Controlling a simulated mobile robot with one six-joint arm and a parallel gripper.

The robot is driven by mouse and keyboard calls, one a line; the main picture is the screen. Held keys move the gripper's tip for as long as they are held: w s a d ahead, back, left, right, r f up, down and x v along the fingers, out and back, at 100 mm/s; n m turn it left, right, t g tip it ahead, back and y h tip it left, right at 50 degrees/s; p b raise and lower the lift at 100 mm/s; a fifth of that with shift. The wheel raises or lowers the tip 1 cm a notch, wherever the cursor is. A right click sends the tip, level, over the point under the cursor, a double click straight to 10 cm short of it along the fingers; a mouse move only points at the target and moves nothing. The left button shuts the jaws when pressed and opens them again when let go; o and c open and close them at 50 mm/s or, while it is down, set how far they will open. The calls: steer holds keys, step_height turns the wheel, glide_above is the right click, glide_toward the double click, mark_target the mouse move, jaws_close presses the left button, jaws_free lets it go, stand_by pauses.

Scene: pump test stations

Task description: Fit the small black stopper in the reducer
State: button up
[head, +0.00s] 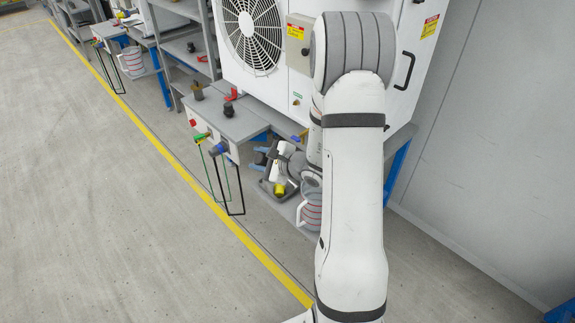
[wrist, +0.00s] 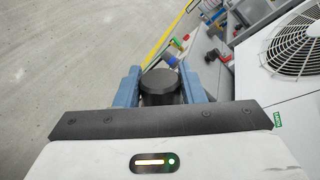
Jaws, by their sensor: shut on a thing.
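My gripper (wrist: 160,88) has blue fingers, which are shut on a black round-topped piece, the black stopper (wrist: 160,82), in the wrist view. Its dark flat top faces the camera and its lower part is hidden. In the head view my gripper (head: 264,160) is beside the right end of the grey bench, above the floor-level clutter, and the stopper cannot be made out clearly there. I cannot tell for sure which piece is the reducer. A blue fitting (head: 220,148) and a green fitting (head: 201,137) stick out from the bench front, apart from my gripper.
The grey bench (head: 232,122) carries a red-and-black part (head: 229,106) and a dark brassy part (head: 197,91). A yellow piece (head: 279,189) and a red-striped jug (head: 311,205) are below my gripper. A large fan unit (head: 254,35) stands behind. The floor at left is clear.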

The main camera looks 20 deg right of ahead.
steer(key=s+d+r+n+h+b, duration=0.1)
steer(key=d+n+h+b, duration=0.1)
steer(key=d+n, duration=0.5)
steer(key=shift+d+r+h, duration=0.3)
steer(key=shift+d+h, duration=0.3)
steer(key=shift+d, duration=1.65)
steer(key=shift+b, duration=1.25)
steer(key=shift+w+d+b, duration=0.2)
steer(key=shift+d+b, duration=0.05)
steer(key=shift+d, duration=0.4)
steer(key=shift+w+d+b, duration=0.2)
steer(key=shift+d, duration=0.4)
stand_by(0.6)
steer(key=o, duration=0.9)
